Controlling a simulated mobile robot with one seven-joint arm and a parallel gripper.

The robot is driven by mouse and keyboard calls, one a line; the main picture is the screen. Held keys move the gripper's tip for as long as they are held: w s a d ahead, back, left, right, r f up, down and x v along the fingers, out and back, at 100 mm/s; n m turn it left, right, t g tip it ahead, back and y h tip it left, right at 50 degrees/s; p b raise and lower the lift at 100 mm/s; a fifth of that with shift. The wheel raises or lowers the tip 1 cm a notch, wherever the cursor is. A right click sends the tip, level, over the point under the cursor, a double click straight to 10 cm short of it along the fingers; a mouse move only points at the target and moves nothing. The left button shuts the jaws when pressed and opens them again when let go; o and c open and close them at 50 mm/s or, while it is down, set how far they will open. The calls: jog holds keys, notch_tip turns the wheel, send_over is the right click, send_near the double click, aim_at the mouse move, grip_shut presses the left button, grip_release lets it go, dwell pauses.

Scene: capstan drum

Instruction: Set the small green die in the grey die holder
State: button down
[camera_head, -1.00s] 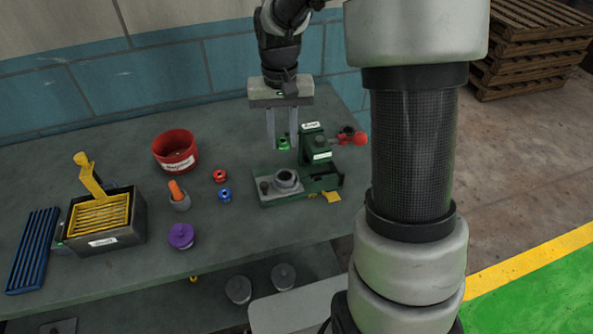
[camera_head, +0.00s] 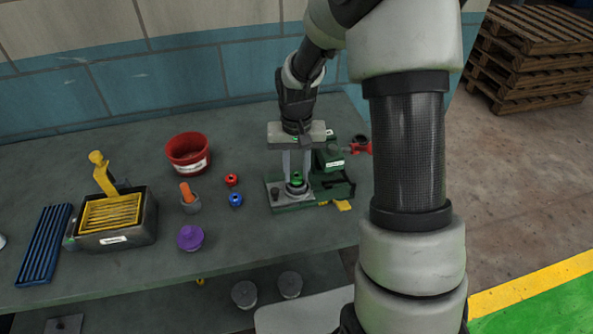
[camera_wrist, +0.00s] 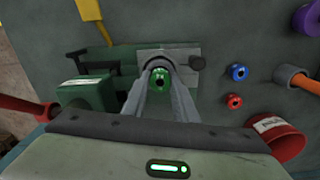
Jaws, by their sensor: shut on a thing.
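The small green die (camera_head: 297,178) is between the fingers of my gripper (camera_head: 296,178), which is shut on it. In the wrist view the die (camera_wrist: 161,79) shows between the two fingertips (camera_wrist: 161,84), with a dark hole in its face. The grey die holder (camera_head: 297,189) is a round cup on the grey plate of the green press. The die is right at the holder's mouth. In the wrist view the holder's rim (camera_wrist: 160,62) shows around and behind the die. I cannot tell whether the die is seated or just above.
The green press body (camera_head: 329,158) with a red knob (camera_head: 359,147) stands close on the right of my fingers. A red die (camera_head: 232,180) and a blue die (camera_head: 235,199) lie to the left. A red bowl (camera_head: 188,153), purple knob (camera_head: 190,238) and yellow-slatted box (camera_head: 112,215) are farther left.

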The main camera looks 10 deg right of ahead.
jog(key=shift+f+b, duration=0.45)
jog(key=shift+f, duration=0.1)
